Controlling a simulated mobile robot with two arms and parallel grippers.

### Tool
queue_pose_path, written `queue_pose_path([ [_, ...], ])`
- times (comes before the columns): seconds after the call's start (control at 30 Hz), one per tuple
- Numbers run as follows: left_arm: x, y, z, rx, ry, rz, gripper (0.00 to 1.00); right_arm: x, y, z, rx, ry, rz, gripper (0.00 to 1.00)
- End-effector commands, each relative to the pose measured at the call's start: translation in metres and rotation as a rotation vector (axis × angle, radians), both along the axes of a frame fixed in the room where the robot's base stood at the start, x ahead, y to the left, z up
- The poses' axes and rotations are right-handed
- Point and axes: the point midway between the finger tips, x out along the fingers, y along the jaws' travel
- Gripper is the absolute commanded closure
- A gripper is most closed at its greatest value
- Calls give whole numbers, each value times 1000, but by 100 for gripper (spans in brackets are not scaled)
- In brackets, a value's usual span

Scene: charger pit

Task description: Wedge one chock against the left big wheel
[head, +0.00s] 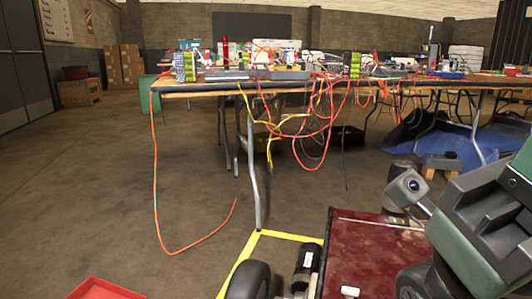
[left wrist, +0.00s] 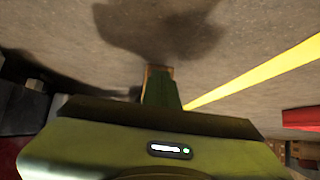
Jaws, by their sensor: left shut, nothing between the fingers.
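The left big wheel (head: 248,281) is a black tyre at the bottom of the head view, beside a dark red, scuffed deck (head: 372,252); its lower part is cut off by the frame. I cannot make out a chock in either view. My left gripper (left wrist: 160,72) shows only in the left wrist view. Its fingers are shut together with nothing between them, above bare concrete floor, with a dark shadow just beyond the tips. A green-grey arm part fills the right of the head view, but no right gripper fingers show there.
Yellow floor tape (head: 240,262) runs beside the wheel. A red tray (head: 105,290) lies at the bottom left. A cluttered table (head: 205,90) with hanging cables and an orange cable (head: 156,180) reaching the floor stands ahead. Open floor lies left.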

Motion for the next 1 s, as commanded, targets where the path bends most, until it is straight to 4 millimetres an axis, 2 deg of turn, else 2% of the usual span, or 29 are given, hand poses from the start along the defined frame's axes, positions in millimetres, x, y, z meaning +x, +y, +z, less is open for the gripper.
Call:
queue_pose_path([
  [1.0, 15, -5, 0, -1, 0, 1, 100, 0, 0, 1, 0, -1, 0, 64],
])
